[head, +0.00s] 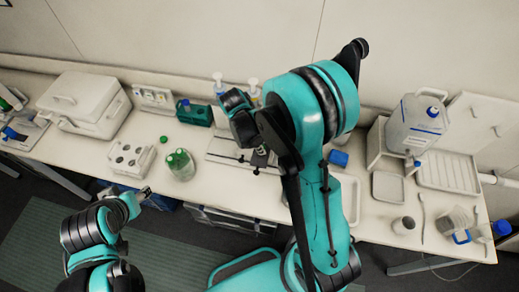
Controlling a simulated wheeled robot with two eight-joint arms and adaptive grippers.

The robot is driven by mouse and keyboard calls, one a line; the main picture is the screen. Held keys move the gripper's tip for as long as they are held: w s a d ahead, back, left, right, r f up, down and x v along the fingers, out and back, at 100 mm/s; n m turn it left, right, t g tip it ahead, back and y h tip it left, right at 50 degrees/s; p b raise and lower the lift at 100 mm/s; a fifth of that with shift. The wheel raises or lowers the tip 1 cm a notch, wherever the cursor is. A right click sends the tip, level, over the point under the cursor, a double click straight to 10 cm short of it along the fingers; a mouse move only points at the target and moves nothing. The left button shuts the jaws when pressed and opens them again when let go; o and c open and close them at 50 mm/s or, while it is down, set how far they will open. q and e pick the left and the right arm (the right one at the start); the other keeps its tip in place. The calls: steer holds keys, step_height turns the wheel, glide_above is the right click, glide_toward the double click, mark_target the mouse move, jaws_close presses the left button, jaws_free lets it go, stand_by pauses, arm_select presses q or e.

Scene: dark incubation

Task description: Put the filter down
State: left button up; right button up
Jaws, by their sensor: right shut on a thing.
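My right arm reaches over the middle of the bench, and its gripper (258,163) points down above a flat light tray or plate (222,151). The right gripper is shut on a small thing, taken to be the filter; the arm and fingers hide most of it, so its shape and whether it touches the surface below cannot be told. My left gripper (146,191) is at the front edge of the bench, away from the objects, and it is too small to tell whether it is open.
Green-capped bottles (180,165) and a white rack with holes (131,159) stand left of the right gripper. A teal rack (195,114) is behind. A large jug (416,124), a ribbed tray (449,173) and a blue-capped bottle (489,232) are at right. The front-left bench strip is clear.

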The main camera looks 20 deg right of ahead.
step_height(320, 180, down, 4)
steer(key=shift+r, duration=0.1)
steer(key=shift+f+b, duration=0.3)
steer(key=shift+b, duration=0.1)
steer(key=o, duration=0.7)
steer(key=shift+s+r, duration=0.1)
steer(key=shift+r, duration=0.05)
